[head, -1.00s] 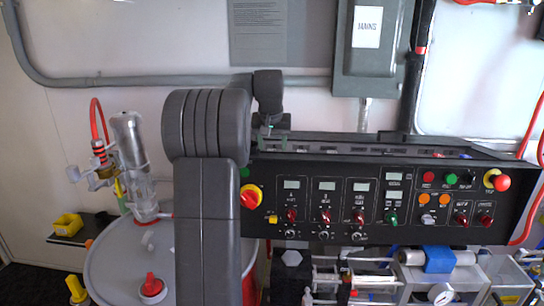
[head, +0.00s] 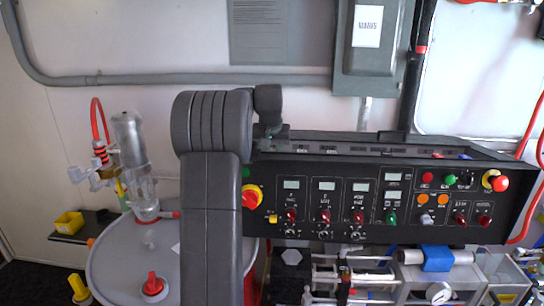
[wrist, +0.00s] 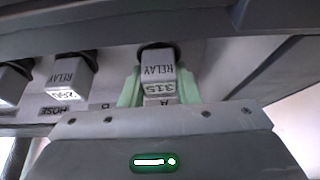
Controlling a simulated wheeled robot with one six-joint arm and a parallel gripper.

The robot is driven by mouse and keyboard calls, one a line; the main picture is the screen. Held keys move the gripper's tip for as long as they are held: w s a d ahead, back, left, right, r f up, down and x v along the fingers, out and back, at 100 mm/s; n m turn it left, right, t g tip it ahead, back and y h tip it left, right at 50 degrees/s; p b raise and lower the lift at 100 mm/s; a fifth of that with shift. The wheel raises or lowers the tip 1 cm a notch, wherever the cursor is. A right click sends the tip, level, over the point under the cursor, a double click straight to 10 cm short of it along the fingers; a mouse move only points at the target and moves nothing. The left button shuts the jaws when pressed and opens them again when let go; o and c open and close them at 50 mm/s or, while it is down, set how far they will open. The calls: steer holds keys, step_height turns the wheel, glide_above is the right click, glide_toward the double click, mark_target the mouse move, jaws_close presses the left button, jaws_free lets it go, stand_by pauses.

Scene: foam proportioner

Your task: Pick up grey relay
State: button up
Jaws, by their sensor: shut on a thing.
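In the wrist view, a light grey block (wrist: 157,62) marked RELAY and 315 stands between the two pale green fingers of my gripper (wrist: 157,88). The fingers are closed on its sides. Its far end meets a dark round socket, and I cannot tell whether it is fully seated or slightly out. A second similar relay (wrist: 70,75) sits to the left on the panel marked HOSE, with part of another at the left edge. In the head view my gripper is hidden behind my arm and the console's top edge.
The black control console (head: 380,200) with knobs and displays stands across the middle right. A grey drum (head: 130,260) with a clear cylinder is at left. A grey electrical box (head: 370,75) hangs on the wall above. A dark overhang lies close above the relays.

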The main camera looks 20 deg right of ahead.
mark_target(272, 149)
step_height(272, 149, up, 8)
steer(key=shift+r+b, duration=0.25)
steer(key=shift+b, duration=0.15)
step_height(272, 149, up, 6)
steer(key=shift+r+p, duration=0.25)
steer(key=shift+p, duration=0.15)
steer(key=shift+s, duration=0.1)
